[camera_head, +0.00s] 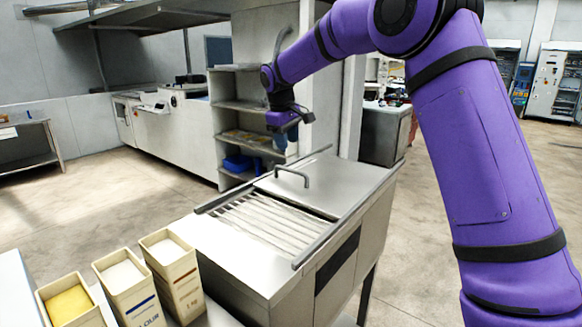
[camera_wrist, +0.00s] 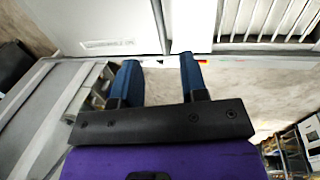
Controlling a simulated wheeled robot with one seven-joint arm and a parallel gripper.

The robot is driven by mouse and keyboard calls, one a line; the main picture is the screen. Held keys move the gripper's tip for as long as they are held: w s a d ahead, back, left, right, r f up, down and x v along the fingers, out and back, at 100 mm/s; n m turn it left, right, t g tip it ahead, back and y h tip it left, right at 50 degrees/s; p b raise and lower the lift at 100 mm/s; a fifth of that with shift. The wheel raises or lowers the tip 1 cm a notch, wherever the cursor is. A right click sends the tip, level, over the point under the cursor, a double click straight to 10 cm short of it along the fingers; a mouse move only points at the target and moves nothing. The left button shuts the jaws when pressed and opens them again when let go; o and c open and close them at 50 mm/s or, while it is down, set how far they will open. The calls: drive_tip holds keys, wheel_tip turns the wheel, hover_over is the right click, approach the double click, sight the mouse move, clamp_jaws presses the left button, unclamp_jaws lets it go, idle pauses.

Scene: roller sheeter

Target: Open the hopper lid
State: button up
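The hopper lid (camera_head: 330,184) is a flat pale metal panel on the far half of the machine top. It lies flat and closed, with a grey arched handle (camera_head: 292,172) near its left edge. My gripper (camera_head: 279,145) hangs beyond and above the lid and handle, apart from both, with dark blue fingers. In the wrist view my gripper (camera_wrist: 160,70) has its two fingers spread with nothing between them. Pale panels and a slatted part show past the fingertips there; I cannot tell which panel is the lid.
A slatted grid (camera_head: 262,224) covers the near half of the machine top. Bins of flour and other ingredients (camera_head: 172,273) stand at the front left. A shelf unit (camera_head: 240,115) and a post stand behind my gripper. Open floor lies to the left.

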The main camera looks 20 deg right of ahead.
sight(291, 170)
drive_tip(key=f, duration=0.3)
drive_tip(key=d+f, duration=0.1)
drive_tip(key=f, duration=0.2)
drive_tip(key=w+f, duration=0.1)
drive_tip(key=f, duration=0.2)
drive_tip(key=shift+d, duration=0.25)
clamp_jaws()
